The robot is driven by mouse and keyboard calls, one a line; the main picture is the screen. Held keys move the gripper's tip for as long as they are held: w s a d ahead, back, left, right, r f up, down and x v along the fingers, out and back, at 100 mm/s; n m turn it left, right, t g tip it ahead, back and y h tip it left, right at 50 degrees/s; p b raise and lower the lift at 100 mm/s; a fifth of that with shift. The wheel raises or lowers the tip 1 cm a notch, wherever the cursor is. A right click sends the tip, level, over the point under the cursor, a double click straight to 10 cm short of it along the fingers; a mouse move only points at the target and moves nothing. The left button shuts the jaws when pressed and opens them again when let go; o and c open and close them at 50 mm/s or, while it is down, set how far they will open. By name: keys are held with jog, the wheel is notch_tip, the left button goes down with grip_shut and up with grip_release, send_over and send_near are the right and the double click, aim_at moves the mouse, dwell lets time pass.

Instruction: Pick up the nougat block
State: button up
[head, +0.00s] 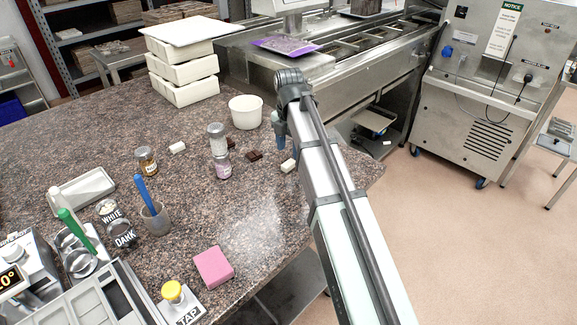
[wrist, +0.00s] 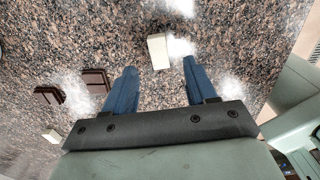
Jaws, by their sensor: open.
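Two small pale blocks that look like nougat lie on the speckled stone counter (head: 110,110). One pale block (head: 288,165) is near the counter's right edge. The other pale block (head: 177,147) lies further left, near a jar. My gripper (head: 281,143) is above the counter near the right-hand block, its blue fingers pointing down and partly hidden by my arm. In the wrist view my open gripper (wrist: 160,63) has a pale block (wrist: 159,50) framed between its fingertips, touching neither. A second pale block (wrist: 51,136) shows at lower left there.
Dark chocolate pieces (head: 254,155) lie left of the right-hand block; they also show in the wrist view (wrist: 95,79). White moulds (head: 183,71) are stacked behind.

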aim_at(288, 163)
jog(key=shift+a+f, duration=0.1)
jog(key=shift+f, duration=2.6)
jog(key=shift+c, duration=0.2)
grip_shut()
